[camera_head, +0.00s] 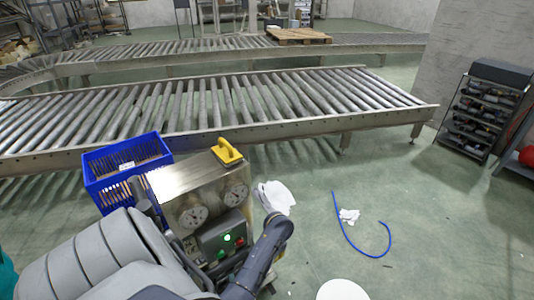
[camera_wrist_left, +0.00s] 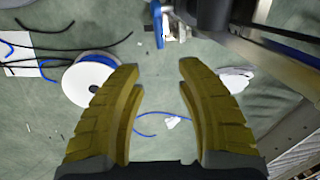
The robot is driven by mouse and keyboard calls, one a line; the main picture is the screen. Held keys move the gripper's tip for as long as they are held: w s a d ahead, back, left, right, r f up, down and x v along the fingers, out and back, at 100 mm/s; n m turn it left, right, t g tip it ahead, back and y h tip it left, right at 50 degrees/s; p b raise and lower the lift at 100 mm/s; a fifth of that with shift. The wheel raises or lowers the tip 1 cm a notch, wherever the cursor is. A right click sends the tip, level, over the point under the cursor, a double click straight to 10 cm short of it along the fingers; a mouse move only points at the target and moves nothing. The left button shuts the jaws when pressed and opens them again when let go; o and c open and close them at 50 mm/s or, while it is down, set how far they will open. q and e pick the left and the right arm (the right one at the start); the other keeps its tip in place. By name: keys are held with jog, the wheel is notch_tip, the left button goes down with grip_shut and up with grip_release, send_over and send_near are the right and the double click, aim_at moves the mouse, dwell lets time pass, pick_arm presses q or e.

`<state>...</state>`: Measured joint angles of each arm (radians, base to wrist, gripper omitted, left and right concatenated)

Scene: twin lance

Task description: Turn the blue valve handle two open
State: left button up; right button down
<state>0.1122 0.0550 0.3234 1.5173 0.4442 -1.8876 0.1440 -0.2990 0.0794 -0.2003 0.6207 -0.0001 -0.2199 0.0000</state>
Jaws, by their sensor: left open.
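A blue handle (camera_wrist_left: 158,24) shows at the top of the left wrist view, beside a small metal fitting at the edge of a machine; I cannot tell its number or how far it is turned. My left gripper (camera_wrist_left: 158,70) has two yellow fingers spread apart with nothing between them. The blue handle lies beyond the fingertips, apart from them. In the head view a metal cabinet (camera_head: 188,184) with gauges and a lit green button (camera_head: 227,237) stands behind my grey arm; no blue valve handle can be made out there. My right gripper is not in view.
A blue crate (camera_head: 127,166) stands left of the cabinet, before a roller conveyor (camera_head: 230,110). A yellow object (camera_head: 227,152) is on the cabinet top. A blue hose (camera_head: 347,234) and white scraps lie on the floor. A white spool (camera_wrist_left: 90,80) is left of the fingers.

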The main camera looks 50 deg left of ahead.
pick_arm(q)
jog(key=a+f, duration=0.1)
jog(key=f, duration=0.7)
jog(key=a+f, duration=0.1)
jog(key=f, duration=0.3)
jog(key=shift+w+a+f, duration=0.15)
jog(key=shift+a+f, duration=0.15)
jog(key=shift+f, duration=0.1)
grip_shut()
dwell(0.3)
grip_release()
jog(key=shift+r, duration=0.1)
jog(key=shift+d+r, duration=0.25)
jog(key=shift+r, duration=0.25)
notch_tip(320, 180, up, 10)
jog(key=d, duration=0.1)
jog(key=shift+s+d+r, duration=0.2)
jog(key=shift+d+r, duration=0.05)
jog(key=shift+d, duration=0.15)
